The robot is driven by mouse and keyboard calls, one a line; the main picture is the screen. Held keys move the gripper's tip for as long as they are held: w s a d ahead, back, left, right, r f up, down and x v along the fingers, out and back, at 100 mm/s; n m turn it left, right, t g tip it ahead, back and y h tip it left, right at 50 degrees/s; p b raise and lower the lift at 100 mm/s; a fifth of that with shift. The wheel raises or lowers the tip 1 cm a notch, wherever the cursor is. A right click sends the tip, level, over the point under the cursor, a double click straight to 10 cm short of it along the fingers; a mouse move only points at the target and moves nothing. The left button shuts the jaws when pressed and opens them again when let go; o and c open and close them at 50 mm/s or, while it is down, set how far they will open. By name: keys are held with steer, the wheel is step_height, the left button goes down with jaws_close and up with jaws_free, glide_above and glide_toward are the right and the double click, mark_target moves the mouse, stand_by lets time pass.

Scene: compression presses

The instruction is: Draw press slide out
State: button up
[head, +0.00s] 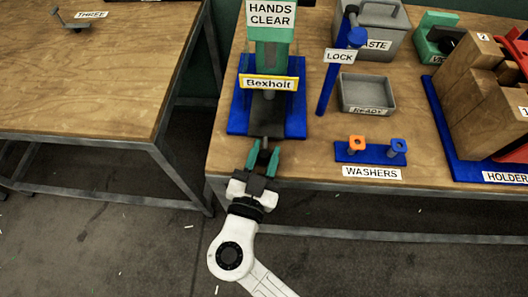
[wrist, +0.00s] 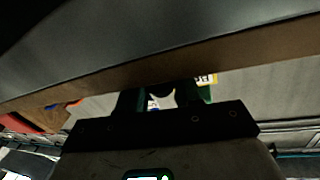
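The press labelled Bexholt (head: 268,84) stands on a blue base (head: 238,112) near the front edge of the right table. Its dark slide (head: 267,128) lies low at the front of the base, with a dark end piece (head: 264,144) at the table edge. My gripper (head: 263,153) is at this end piece, its green fingertips spread on either side of it. I cannot see contact between fingers and piece. In the wrist view the fingers (wrist: 160,100) also stand apart, with a dark shape between them; the slide cannot be made out clearly there.
To the right are a blue LOCK lever (head: 328,85), a grey READY tray (head: 366,95), a grey WASTE bin (head: 372,35), a blue washer stand (head: 370,154) and a wooden holder (head: 460,110). A second table (head: 90,95) stands left across a gap.

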jaws_close()
steer(key=shift+s+f+b, duration=0.1)
steer(key=shift+s+b, duration=0.3)
steer(key=d+b+v, duration=0.2)
steer(key=b+v, duration=0.3)
steer(key=v, duration=0.4)
steer(key=shift+s+a+r, duration=0.2)
steer(key=shift+s, duration=0.2)
steer(key=shift+o, duration=2.3)
jaws_free()
